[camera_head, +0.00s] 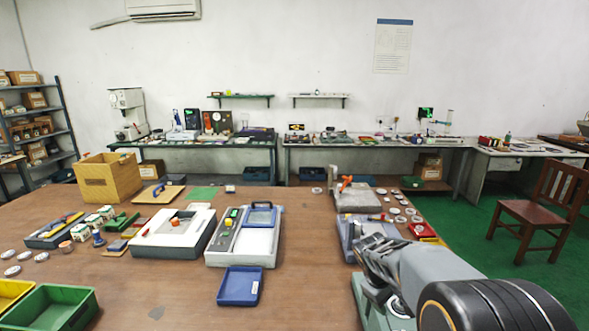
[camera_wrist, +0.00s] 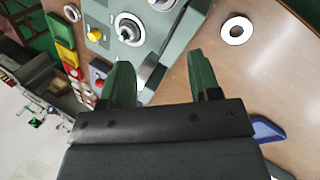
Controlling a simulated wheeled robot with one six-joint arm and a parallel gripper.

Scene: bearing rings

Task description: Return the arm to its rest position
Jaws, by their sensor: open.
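My gripper (camera_wrist: 158,80) shows in the wrist view with its two green fingers spread wide and nothing held between them. Beyond the fingers lies a grey-green machine (camera_wrist: 107,15) with round metal spindles and a yellow knob. A bearing ring (camera_wrist: 237,30) lies flat on the brown table to the right of the fingers, apart from them. In the head view my arm reaches in from the lower right, over the right part of the table. The fingertips there are mostly hidden by the arm.
The brown table (camera_head: 180,290) carries a blue tray (camera_head: 240,286), a green bin (camera_head: 52,308), a cardboard box (camera_head: 108,177) and white-topped devices. Several rings lie near its right edge. The front middle of the table is clear. A wooden chair (camera_head: 533,205) stands to the right.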

